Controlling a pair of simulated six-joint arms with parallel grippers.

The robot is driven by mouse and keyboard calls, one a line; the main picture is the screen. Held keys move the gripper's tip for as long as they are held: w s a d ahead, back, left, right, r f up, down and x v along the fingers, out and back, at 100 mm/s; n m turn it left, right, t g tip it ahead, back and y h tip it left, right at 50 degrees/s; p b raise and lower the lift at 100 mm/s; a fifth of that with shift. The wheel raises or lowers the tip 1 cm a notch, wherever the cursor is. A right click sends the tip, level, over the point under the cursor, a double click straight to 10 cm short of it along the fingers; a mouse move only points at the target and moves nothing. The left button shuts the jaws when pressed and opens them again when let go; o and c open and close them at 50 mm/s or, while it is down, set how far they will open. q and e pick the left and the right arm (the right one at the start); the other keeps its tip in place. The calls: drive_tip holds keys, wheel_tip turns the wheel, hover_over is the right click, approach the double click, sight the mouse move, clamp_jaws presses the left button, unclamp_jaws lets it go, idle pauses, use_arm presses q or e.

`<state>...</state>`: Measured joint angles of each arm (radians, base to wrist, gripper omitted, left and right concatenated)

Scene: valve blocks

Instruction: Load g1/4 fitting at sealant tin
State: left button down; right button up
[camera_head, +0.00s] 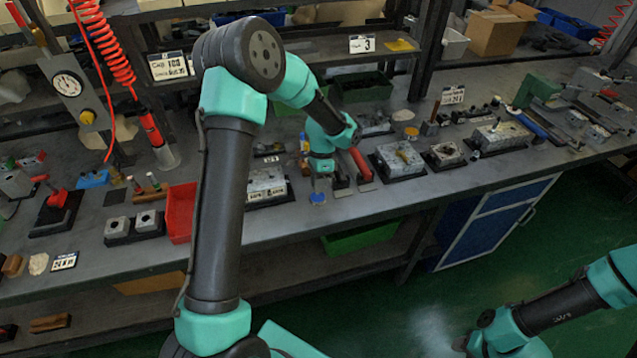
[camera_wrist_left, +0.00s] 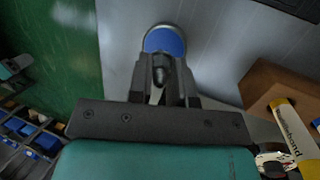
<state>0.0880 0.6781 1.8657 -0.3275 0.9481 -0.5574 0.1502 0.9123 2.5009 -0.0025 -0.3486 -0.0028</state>
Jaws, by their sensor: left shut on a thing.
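A small round tin with a blue top, which looks like the sealant tin (camera_head: 318,198), sits near the bench's front edge. It also shows in the left wrist view (camera_wrist_left: 165,41), just beyond the fingertips. My left gripper (camera_head: 321,184) points down close to the tin. In the left wrist view its fingers are shut on a small dark grey piece, apparently the g1/4 fitting (camera_wrist_left: 159,73). Its tip lies close to the tin's near rim; I cannot tell whether they touch. My right arm shows at the lower right of the head view, but its gripper is not visible.
A grey valve block (camera_head: 266,186) stands left of the left gripper, and another (camera_head: 398,160) stands to its right. A red bin (camera_head: 180,212) is farther left. In the left wrist view, a brown block (camera_wrist_left: 280,84) and a yellow-and-white tube (camera_wrist_left: 296,132) lie at the right.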

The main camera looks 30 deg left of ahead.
use_arm(q)
drive_tip(key=shift+f, duration=0.65)
idle(1.8)
drive_tip(key=shift+r, duration=3.6)
drive_tip(key=w+d+r+n, duration=0.1)
drive_tip(key=w+d+n, duration=0.1)
drive_tip(key=d, duration=0.4)
drive_tip(key=w+d+r+n+t+h, duration=0.1)
drive_tip(key=w+d+r+n, duration=0.1)
drive_tip(key=d, duration=0.3)
drive_tip(key=shift+w+d+n+h, duration=0.3)
drive_tip(key=shift+w+d+n, duration=0.1)
drive_tip(key=shift+w+n, duration=0.4)
drive_tip(key=shift+a+r, duration=0.1)
